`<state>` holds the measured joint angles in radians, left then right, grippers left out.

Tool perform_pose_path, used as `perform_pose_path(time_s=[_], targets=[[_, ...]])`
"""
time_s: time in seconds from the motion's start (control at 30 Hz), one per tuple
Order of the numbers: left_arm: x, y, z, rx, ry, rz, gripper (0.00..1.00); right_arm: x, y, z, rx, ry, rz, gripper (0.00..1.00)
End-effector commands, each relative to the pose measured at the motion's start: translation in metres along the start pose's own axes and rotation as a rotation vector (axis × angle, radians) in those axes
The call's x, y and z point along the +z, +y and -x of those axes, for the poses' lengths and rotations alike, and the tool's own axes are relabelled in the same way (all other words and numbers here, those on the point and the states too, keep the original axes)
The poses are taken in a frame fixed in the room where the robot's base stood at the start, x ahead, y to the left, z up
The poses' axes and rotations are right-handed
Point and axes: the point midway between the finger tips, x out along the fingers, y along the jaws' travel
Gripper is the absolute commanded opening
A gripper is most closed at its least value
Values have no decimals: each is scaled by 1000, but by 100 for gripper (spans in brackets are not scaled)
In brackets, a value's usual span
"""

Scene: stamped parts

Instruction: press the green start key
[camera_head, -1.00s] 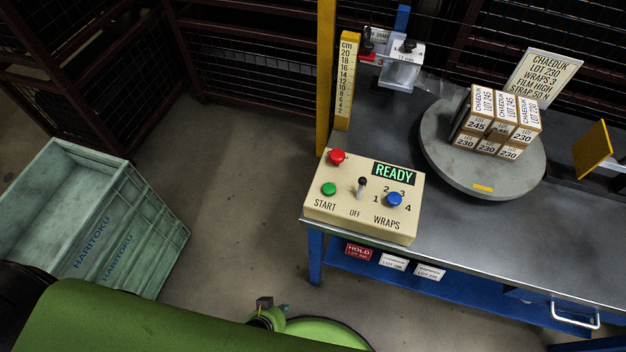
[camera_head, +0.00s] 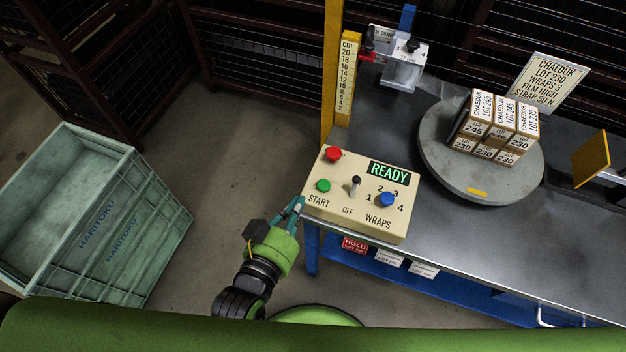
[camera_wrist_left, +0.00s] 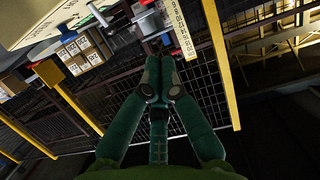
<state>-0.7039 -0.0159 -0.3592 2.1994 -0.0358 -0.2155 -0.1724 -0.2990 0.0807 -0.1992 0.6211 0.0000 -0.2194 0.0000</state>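The green start key (camera_head: 323,186) sits at the left of the cream control box (camera_head: 360,225), above the word START. The box's display reads READY. My left gripper (camera_head: 297,205) is at the box's front left edge, left of and below the green key in the head view, and apart from it. Its teal fingers look closed together with nothing between them; in the left wrist view the fingertips (camera_wrist_left: 161,75) meet. I cannot tell whether the fingers touch the box. My right gripper is not in view.
A red button (camera_head: 333,154), a black switch (camera_head: 355,184) and a blue knob (camera_head: 386,200) share the box. A yellow post (camera_head: 330,80) stands behind it. A turntable (camera_head: 440,160) holds stacked cartons (camera_head: 500,130). A green crate (camera_head: 150,255) stands on the floor at left.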

Motion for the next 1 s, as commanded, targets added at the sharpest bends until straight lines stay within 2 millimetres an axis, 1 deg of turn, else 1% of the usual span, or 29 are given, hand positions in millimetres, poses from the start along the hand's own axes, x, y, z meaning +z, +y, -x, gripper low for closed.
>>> perform_pose_path(time_s=[0.2,0.33,0.47,0.8,0.9,1.0], targets=[[0,0,-1,0,-1,0,0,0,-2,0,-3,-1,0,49],[0,0,-10,0,0,-1,0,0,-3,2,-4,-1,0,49],[-2,0,-31,-1,2,0,0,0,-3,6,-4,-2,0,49],[-1,0,-103,1,0,0,0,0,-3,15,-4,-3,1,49],[20,0,-105,0,-7,-2,0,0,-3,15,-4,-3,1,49],[30,0,-108,0,-5,-1,0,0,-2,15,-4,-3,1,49]])
